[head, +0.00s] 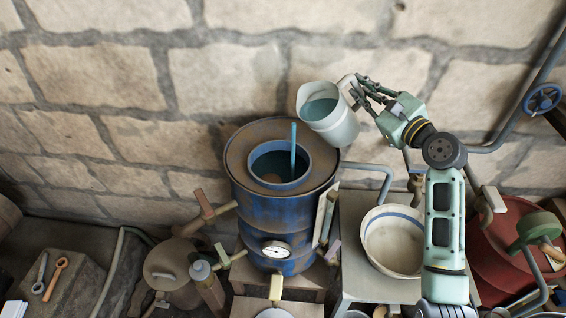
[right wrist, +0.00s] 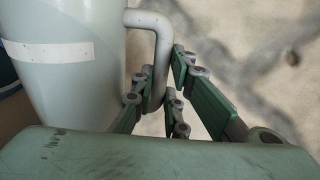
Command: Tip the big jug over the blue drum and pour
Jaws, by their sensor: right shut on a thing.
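The big jug (head: 340,128) is pale grey-white and hangs above the right rim of the blue drum (head: 262,215), tilted to the left. Blue-green liquid shows in its mouth. A thin upright blue streak (head: 293,150), which looks like falling liquid, runs from near the jug's lip into the drum's round opening, where dark liquid shows. My right gripper (head: 358,92) is shut on the jug's handle. In the right wrist view the fingers (right wrist: 155,95) close around the handle (right wrist: 163,50), beside the jug's body (right wrist: 75,85). My left gripper is not in view.
A cream bowl (head: 393,240) with a blue band stands on a stand right of the drum. A gauge (head: 276,249) sits on the drum's front. A stone wall rises behind. A grey pipe (head: 370,168) runs right of the drum. A red drum (head: 505,250) stands far right.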

